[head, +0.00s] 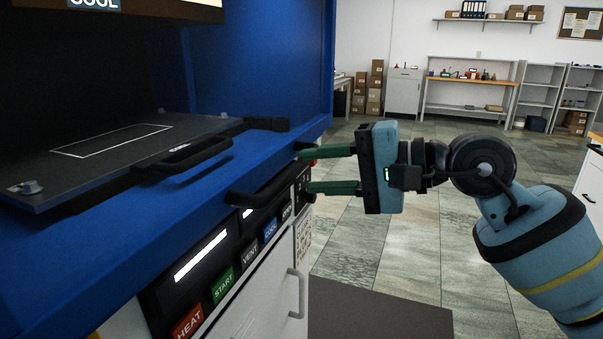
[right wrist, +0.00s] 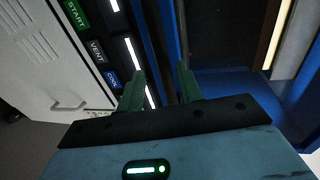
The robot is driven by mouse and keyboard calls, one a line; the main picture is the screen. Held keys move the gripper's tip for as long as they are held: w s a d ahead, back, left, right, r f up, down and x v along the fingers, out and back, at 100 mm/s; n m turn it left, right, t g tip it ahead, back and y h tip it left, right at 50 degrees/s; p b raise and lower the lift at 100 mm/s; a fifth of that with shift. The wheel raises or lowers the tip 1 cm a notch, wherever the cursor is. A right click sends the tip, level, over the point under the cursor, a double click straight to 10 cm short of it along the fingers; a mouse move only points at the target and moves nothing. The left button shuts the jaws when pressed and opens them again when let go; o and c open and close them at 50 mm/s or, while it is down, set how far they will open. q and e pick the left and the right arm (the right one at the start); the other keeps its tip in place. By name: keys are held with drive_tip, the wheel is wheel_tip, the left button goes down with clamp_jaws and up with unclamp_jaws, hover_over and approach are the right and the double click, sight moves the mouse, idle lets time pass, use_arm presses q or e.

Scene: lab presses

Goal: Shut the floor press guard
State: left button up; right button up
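The floor press is a blue cabinet (head: 258,60) filling the left of the head view. Its front is open, and a dark plate (head: 110,155) with a white outline and a black handle (head: 185,158) lies inside. A black bar handle (head: 262,192) runs along the blue front edge above the button panel. I cannot tell which part is the guard. My right gripper (head: 305,169) is open, its green fingers at the handle's far end, apparently one above and one below. In the right wrist view the fingers (right wrist: 160,73) point at the press front; contact is unclear. My left gripper is not in view.
The button panel (head: 248,252) has HEAT, START, VENT and COOL keys. Below it is a white door (head: 250,312) with a grey handle (head: 299,292). A dark mat (head: 380,320) lies on the tiled floor. Shelves (head: 540,95) and boxes (head: 374,90) stand far back; the floor between is clear.

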drive_tip(key=v, duration=0.3)
drive_tip(key=shift+s+d, duration=0.2)
drive_tip(key=shift+d, duration=0.15)
